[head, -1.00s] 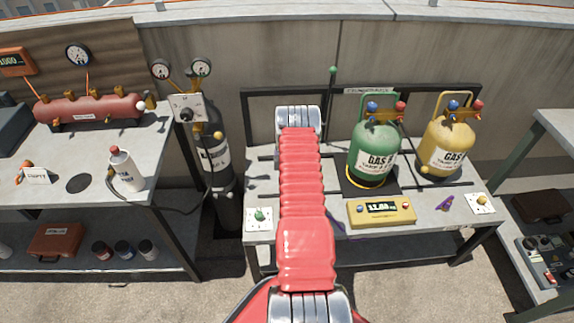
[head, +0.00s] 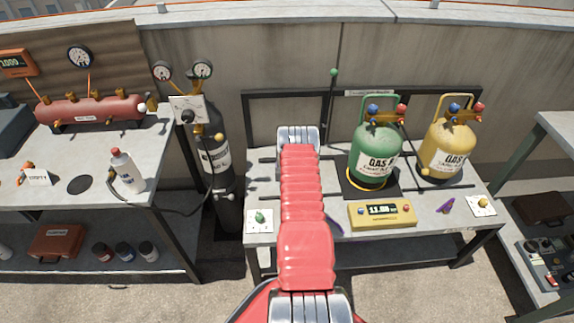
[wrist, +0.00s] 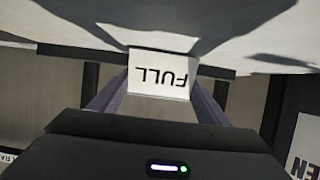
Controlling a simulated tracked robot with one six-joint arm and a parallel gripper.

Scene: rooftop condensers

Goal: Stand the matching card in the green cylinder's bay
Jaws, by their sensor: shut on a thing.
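The green cylinder (head: 376,150) stands upright on a black pad in the middle bay of the bench, labelled GAS. My gripper (wrist: 158,98) shows in the wrist view with its purple fingers shut on a white card (wrist: 160,75) reading FULL, upside down in that picture.
A yellow cylinder (head: 447,145) stands right of the green one. A yellow scale display (head: 382,214) sits at the bench front, with switch plates (head: 259,221) at either end. A dark gas bottle (head: 215,165) with gauges stands left of the bench. A low black rail borders the bays.

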